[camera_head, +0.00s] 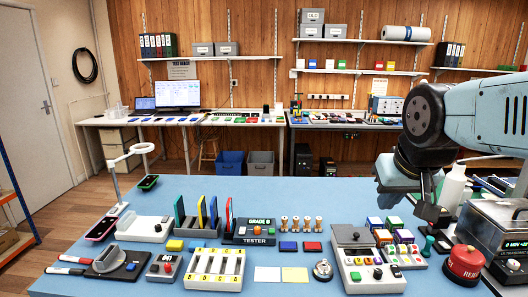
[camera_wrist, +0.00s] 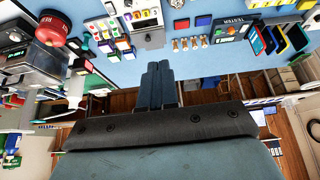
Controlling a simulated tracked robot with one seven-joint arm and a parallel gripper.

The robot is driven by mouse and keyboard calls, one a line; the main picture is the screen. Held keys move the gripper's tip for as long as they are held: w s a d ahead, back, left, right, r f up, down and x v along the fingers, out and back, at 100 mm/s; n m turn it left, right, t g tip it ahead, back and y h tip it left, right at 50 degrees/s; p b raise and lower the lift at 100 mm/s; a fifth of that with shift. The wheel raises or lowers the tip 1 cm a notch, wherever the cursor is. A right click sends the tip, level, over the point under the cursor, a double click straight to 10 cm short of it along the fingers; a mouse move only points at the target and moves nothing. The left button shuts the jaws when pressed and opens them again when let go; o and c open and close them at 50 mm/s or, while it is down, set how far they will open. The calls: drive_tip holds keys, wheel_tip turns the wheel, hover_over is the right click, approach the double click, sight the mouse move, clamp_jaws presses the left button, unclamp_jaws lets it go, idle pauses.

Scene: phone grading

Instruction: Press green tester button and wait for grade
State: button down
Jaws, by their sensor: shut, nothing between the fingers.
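The dark tester (camera_head: 255,241) stands near the middle of the blue table, with a lit display reading what looks like "GRADE B" (camera_head: 260,222). It also shows upside down at the top of the wrist view (camera_wrist: 233,29). A red upright phone or panel (camera_head: 229,217) stands at the tester's left end. My gripper (camera_head: 430,212) is shut and empty, well to the right of the tester and above the table. Its closed fingers (camera_wrist: 158,68) show in the wrist view.
Wooden pegs (camera_head: 295,225) stand beside the tester. The table behind the tester (camera_head: 270,190) is clear.

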drive_tip(key=shift+s, duration=1.2)
